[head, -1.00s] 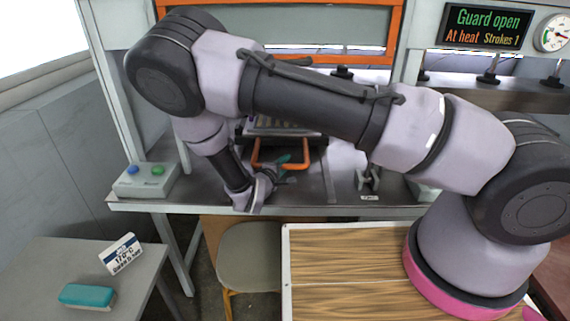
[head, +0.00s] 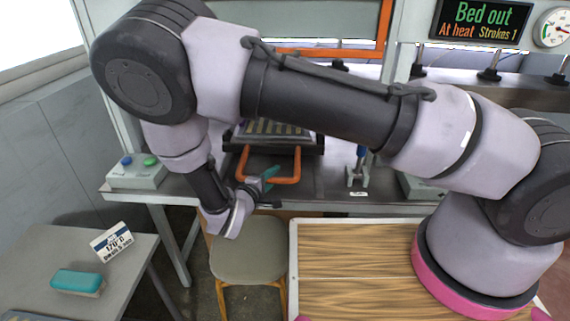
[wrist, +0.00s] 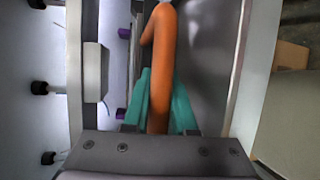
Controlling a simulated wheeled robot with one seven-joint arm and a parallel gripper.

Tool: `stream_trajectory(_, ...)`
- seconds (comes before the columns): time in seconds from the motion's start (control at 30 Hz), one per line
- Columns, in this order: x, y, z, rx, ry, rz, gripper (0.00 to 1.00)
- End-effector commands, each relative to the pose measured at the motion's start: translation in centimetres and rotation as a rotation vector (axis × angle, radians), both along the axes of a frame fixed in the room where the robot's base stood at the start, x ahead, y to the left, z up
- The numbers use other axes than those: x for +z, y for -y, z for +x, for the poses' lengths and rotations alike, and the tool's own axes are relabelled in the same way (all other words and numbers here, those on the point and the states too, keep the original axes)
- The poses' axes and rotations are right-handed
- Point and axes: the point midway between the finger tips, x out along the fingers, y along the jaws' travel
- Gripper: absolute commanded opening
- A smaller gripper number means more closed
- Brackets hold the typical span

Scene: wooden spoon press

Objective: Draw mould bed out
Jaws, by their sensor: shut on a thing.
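The mould bed (head: 268,130) lies in the press opening at the back, in the head view. It is a dark plate with a yellowish striped top. Its orange handle (head: 273,182) sticks out at the front, over the press table. My gripper (head: 268,178) is at the handle's front bar, its teal fingers closed on it. In the wrist view the teal fingertips (wrist: 158,98) sit on both sides of the orange handle bar (wrist: 160,70). The display (head: 482,22) reads "Bed out", "At heat", "Strokes 1". My arm hides part of the press.
A button box (head: 139,172) stands at the table's left end. A small stand (head: 358,177) is right of the bed. A stool (head: 248,250) and a wooden-topped surface (head: 350,270) are in front.

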Motion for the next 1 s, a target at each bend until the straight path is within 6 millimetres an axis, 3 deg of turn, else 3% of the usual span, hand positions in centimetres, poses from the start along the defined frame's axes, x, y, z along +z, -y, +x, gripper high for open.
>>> stream_trajectory(0.03, -0.1, -0.4, -1.7, 0.005, -0.003, 0.0, 0.0)
stream_trajectory(0.3, -0.1, -0.8, -9.2, 0.006, -0.004, 0.0, 0.0)
stream_trajectory(0.6, 0.0, -0.9, -16.6, 0.004, -0.003, 0.0, 0.0)
stream_trajectory(0.8, -0.1, -1.0, -19.8, 0.004, -0.003, 0.0, 0.0)
stream_trajectory(1.0, -0.1, -1.1, -21.5, 0.002, -0.001, 0.0, 0.0)
